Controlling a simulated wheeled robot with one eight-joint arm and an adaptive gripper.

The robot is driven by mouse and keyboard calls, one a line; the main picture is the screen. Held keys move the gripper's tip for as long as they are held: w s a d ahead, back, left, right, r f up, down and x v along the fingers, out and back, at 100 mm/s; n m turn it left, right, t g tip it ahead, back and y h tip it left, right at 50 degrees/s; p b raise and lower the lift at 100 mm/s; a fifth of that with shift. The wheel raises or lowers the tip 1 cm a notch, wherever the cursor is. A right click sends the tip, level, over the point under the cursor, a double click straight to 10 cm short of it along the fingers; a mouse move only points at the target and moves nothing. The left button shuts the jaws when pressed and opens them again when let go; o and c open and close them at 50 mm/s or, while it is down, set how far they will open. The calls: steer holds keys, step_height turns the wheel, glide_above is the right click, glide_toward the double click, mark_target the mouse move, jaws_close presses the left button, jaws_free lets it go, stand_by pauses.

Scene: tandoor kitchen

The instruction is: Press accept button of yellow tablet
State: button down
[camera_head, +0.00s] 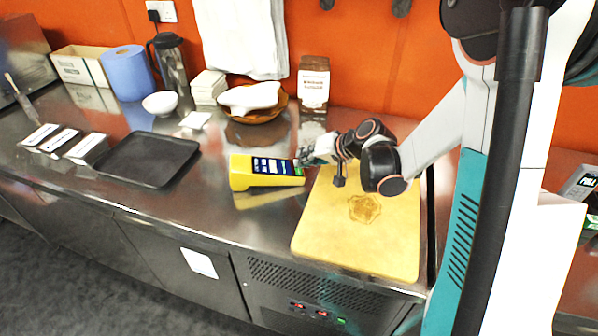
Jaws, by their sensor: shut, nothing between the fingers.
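The yellow tablet (264,173) stands on the steel counter, left of the cutting board. Its dark screen carries blue and white blocks, with a bit of green at its right end. My gripper (303,158) is shut and empty, with its tip at the right end of the tablet, close to the green patch. I cannot tell whether the tip touches the screen. The accept button cannot be made out for certain at this size, and the gripper may cover part of that end.
The yellow cutting board (330,240) with a flat brown piece (364,208) lies below my arm. A black tray (150,158) lies to the left. Behind stand a brown carton (313,84), a bowl with a white cloth (250,97) and a dark jug (172,65).

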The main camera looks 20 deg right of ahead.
steer(key=shift+f, duration=0.1)
steer(key=shift+f+b, duration=0.35)
steer(key=shift+b, duration=0.1)
steer(key=shift+a+f+b, duration=0.1)
steer(key=shift+f+b, duration=0.25)
stand_by(0.5)
stand_by(0.4)
steer(key=shift+r+p, duration=0.55)
steer(key=shift+r, duration=0.4)
steer(key=r+p, duration=0.1)
steer(key=r, duration=0.1)
steer(key=d+r+p, duration=0.1)
steer(key=r+p, duration=0.1)
steer(key=shift+r, duration=0.35)
steer(key=shift+s, duration=0.1)
stand_by(0.3)
